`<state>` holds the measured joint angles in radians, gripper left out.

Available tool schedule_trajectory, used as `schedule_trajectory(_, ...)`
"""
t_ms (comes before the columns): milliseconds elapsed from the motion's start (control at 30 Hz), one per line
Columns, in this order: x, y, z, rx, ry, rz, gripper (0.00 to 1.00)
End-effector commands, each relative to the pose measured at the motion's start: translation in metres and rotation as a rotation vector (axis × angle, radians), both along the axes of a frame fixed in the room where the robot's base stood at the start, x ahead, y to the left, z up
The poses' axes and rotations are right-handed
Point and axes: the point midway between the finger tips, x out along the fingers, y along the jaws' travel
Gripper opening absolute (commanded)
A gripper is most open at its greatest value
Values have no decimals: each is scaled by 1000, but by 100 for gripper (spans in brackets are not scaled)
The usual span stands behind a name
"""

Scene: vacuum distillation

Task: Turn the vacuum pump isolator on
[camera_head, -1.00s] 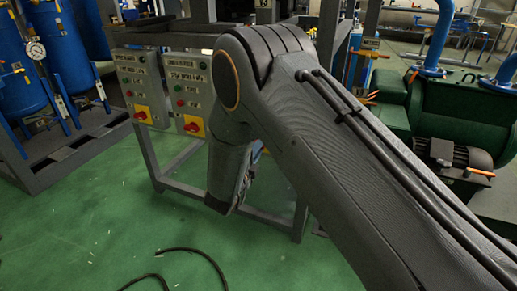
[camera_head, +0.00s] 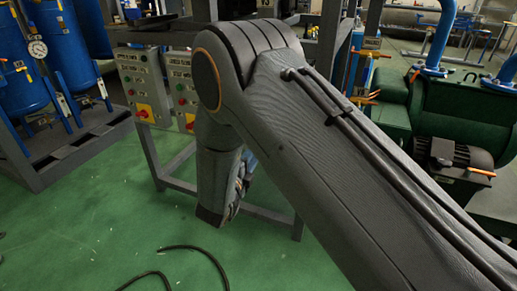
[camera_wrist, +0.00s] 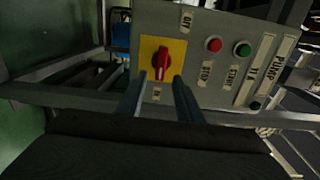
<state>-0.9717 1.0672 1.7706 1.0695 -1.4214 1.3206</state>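In the wrist view a grey control panel (camera_wrist: 215,75) shows with its lettering turned sideways. It carries a red rotary isolator handle (camera_wrist: 162,65) on a yellow plate (camera_wrist: 177,47), with OFF and ON labels near it. My gripper (camera_wrist: 160,80) is open, its two fingers apart and pointing at the handle. The fingertips overlap the lower part of the yellow plate, one on each side of the handle. Whether they touch it I cannot tell. The head view shows two similar panels, a left one (camera_head: 142,85) and a right one (camera_head: 181,80) partly covered by my arm.
A red button (camera_wrist: 214,44) and a green button (camera_wrist: 242,49) sit beside the isolator. The panels hang on a grey metal frame (camera_head: 275,215). Blue tanks (camera_head: 65,60) stand left, a green pump (camera_head: 460,115) right. A black cable (camera_head: 190,248) lies on the open green floor.

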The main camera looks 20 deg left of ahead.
Motion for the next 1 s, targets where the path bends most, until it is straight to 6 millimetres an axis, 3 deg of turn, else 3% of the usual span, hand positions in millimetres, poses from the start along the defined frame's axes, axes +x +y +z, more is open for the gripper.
schedule_trajectory(200,-26,2,0,-1,1,1,33)
schedule_trajectory(367,-31,2,0,0,0,-1,33)
schedule_trajectory(767,-30,2,0,-1,3,0,33)
schedule_trajectory(1000,-3,0,24,-70,147,82,33)
